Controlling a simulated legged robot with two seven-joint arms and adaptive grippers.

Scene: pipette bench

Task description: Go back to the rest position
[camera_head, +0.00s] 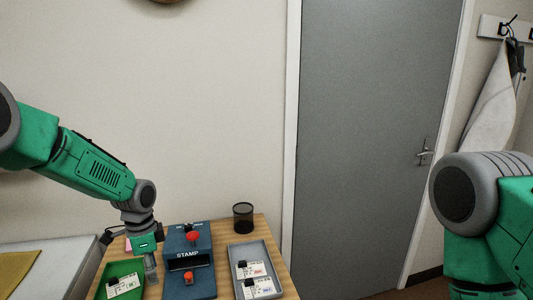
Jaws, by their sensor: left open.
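My left gripper (151,272) points down near the right side of the green tray (133,268), left of the blue stamp machine (205,276). It is open, and I see nothing held in it. A white card with a black part (122,285) lies in the green tray. The stamp machine has a red knob (193,237) on top and a small red-orange piece (188,276) low at its front. My right arm shows at the right edge, but its gripper is out of view.
A grey tray (235,275) with two white cards stands right of the machine on the wooden table (262,232). A black mesh cup (243,217) stands behind it. A grey door (370,130) is behind, with a white coat (492,110) at the right.

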